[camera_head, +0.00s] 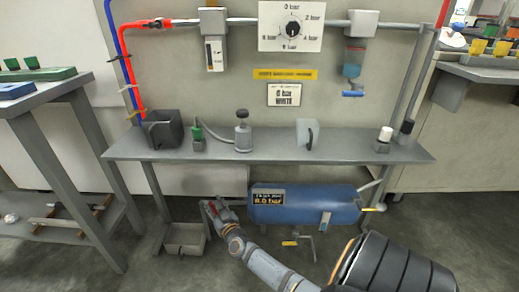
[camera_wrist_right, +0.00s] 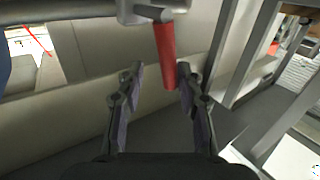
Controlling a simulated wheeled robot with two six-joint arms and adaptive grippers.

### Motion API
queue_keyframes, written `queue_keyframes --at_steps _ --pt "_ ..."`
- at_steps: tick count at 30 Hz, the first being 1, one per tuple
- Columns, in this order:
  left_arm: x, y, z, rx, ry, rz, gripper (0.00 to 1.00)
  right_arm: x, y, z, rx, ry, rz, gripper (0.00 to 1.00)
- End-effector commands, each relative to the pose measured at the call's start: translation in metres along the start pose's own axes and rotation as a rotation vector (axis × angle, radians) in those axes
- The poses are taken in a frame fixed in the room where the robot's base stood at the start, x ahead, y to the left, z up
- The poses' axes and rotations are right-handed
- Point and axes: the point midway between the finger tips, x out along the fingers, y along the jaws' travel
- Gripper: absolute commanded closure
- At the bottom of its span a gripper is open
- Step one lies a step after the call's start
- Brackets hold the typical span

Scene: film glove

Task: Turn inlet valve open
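A red valve handle (camera_wrist_right: 165,55) hangs down from a grey fitting (camera_wrist_right: 150,10) on a pipe in the right wrist view. My right gripper (camera_wrist_right: 157,75) is open, its fingertips on either side of the handle's lower part, with gaps showing; the handle is nearer the right-hand finger in that view. How far it lies between them in depth is unclear. In the head view the right gripper (camera_head: 213,208) is below the bench, left of the blue tank (camera_head: 300,204), with a bit of red at its tips. My left gripper is not in view.
Another red-handled valve (camera_head: 160,23) is on the upper pipe. The grey bench (camera_head: 265,146) stands above my right gripper. A grey open bin (camera_head: 184,238) stands on the floor left of the gripper. Yellow-handled valves (camera_head: 375,209) are near the tank.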

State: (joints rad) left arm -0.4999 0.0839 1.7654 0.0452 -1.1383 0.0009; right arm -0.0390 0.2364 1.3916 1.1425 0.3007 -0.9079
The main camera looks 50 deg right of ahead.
Motion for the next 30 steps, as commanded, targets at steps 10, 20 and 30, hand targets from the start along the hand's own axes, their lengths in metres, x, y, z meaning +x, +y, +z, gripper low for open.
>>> queue_keyframes --at_steps 10,20,30 --pt "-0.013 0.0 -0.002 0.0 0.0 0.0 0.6 -0.059 0.002 -0.003 0.035 0.019 -0.002 0.64" --pt "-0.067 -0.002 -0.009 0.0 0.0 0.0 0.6 -0.115 0.0 -0.008 0.013 -0.049 -0.03 0.64" --pt "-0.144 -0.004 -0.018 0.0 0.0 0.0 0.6 -0.146 -0.005 0.004 -0.038 -0.263 -0.103 0.64"
